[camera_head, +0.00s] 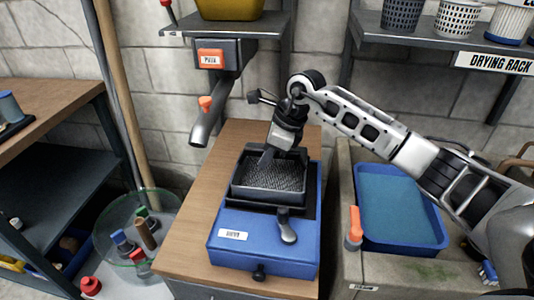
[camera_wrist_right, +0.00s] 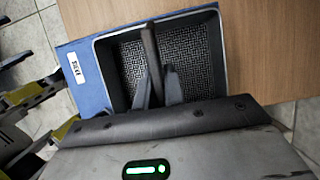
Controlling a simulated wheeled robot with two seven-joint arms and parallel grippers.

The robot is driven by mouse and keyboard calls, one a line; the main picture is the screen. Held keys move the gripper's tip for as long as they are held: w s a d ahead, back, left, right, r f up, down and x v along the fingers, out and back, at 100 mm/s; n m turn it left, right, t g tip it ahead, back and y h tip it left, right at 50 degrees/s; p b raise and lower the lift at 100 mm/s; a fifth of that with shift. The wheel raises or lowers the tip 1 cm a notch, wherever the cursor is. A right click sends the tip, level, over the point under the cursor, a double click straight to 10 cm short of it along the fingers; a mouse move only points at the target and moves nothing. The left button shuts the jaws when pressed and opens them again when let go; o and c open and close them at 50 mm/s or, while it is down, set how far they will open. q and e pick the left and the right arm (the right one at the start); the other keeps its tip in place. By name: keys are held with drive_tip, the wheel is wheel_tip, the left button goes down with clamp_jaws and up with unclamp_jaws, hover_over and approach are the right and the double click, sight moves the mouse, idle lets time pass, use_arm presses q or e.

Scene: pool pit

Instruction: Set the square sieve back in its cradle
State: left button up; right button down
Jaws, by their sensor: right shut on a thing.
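The square sieve (camera_head: 268,192) is a dark frame with a grey mesh. It is over the black cradle (camera_head: 313,212) on top of the blue shaker box (camera_head: 235,250); I cannot tell whether it rests fully in the cradle or sits slightly above it. My right gripper (camera_head: 268,156) comes down from above at the sieve's far part. In the right wrist view, the gripper (camera_wrist_right: 157,92) is shut on a dark upright bar over the sieve's mesh (camera_wrist_right: 195,55). The gripper body hides the near side of the sieve there. My left gripper does not show.
A grey lever (camera_head: 286,226) stands at the box's front. The wooden counter (camera_head: 185,245) has bare room left of the box. A spout (camera_head: 205,122) hangs behind. An orange-handled tool (camera_head: 354,228) and blue tray (camera_head: 395,205) are to the right. A glass bowl of brushes (camera_head: 120,215) is at left.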

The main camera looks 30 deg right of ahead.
drive_tip(key=c, duration=1.5)
unclamp_jaws()
drive_tip(key=shift+r, duration=0.1)
drive_tip(key=v, duration=1.2)
drive_tip(key=shift+b, duration=0.4)
